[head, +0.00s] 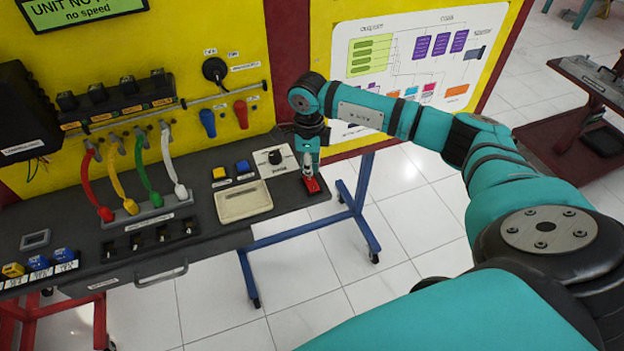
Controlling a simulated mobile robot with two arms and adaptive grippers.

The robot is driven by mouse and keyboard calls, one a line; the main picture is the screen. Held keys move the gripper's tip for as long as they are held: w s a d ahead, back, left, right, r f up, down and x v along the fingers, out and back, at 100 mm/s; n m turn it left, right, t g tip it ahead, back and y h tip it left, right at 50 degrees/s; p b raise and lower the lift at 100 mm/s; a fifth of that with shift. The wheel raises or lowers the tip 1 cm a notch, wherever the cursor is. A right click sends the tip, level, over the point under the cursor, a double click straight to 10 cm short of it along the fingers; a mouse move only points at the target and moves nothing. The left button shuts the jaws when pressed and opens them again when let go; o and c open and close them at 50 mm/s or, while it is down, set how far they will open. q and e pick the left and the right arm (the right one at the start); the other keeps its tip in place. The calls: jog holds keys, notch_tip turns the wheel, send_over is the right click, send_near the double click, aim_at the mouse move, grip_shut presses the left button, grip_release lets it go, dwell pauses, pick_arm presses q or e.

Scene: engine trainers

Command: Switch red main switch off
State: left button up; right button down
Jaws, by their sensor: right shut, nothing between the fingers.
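The red main switch (313,186) sits at the right end of the dark bench panel, small in the head view. My right arm reaches in from the right and bends down over it. My right gripper (309,174) points downward, fingers shut and empty, directly above or touching the red switch; I cannot tell which. The gripper partly covers the switch, so its position cannot be read. My left gripper is not in view.
A white plate with a black rotary knob (275,158) sits just left of the red switch. Blue and yellow buttons (243,167), a beige box (243,201) and coloured cables (140,170) are farther left. A yellow panel (215,25) rises behind.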

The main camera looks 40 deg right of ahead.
aim_at(309, 178)
jog(key=shift+f+b, duration=1)
jog(key=shift+f, duration=0.2)
dwell(0.7)
jog(key=shift+r+p, duration=2.05)
jog(key=shift+r, duration=1.5)
